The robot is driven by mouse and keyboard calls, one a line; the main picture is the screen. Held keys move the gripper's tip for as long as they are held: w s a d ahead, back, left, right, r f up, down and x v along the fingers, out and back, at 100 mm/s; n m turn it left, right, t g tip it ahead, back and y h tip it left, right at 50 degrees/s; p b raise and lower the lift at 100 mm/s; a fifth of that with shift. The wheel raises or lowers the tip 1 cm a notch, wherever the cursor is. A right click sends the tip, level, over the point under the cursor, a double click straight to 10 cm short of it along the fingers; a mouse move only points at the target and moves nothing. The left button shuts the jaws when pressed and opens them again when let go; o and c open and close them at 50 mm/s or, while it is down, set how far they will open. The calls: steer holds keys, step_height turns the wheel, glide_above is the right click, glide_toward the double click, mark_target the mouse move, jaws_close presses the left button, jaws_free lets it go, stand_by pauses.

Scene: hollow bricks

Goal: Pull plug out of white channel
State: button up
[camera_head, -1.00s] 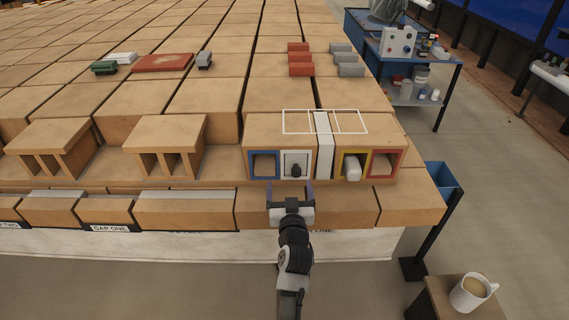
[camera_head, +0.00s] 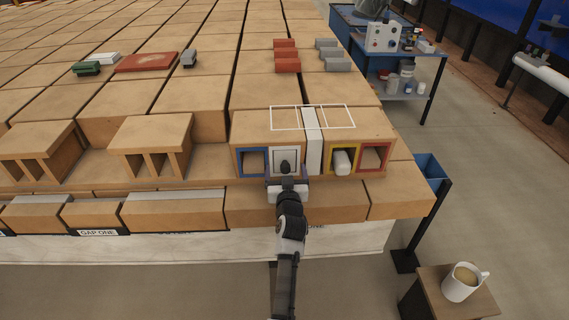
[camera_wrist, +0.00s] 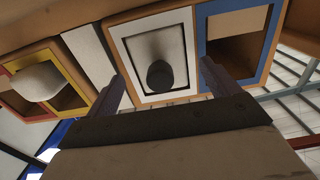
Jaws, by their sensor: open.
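The white-framed channel (camera_head: 273,161) is in the front of a hollow brick. It also shows in the wrist view (camera_wrist: 125,50). A pale plug (camera_head: 285,156) fills it, with a dark round knob (camera_head: 285,167) on its face. In the wrist view the plug (camera_wrist: 150,47) sits inside the frame, and its knob (camera_wrist: 160,74) points toward me. My gripper (camera_head: 287,181) is open in front of this channel. In the wrist view its fingers (camera_wrist: 163,86) stand on either side of the knob, with visible space between. I cannot tell how far the fingertips are from the plug's face.
A blue-framed channel (camera_head: 238,162) is left of the white one. A white upright slab (camera_head: 312,140), a yellow-framed channel with a pale cylinder (camera_head: 342,161) and a red-framed channel (camera_head: 388,157) are right. A wooden ledge (camera_head: 320,197) runs below; red and grey blocks lie behind.

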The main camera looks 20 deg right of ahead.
steer(key=shift+w+d, duration=0.1)
steer(key=shift+w, duration=0.4)
stand_by(0.4)
steer(key=shift+s, duration=0.1)
steer(key=c, duration=1.8)
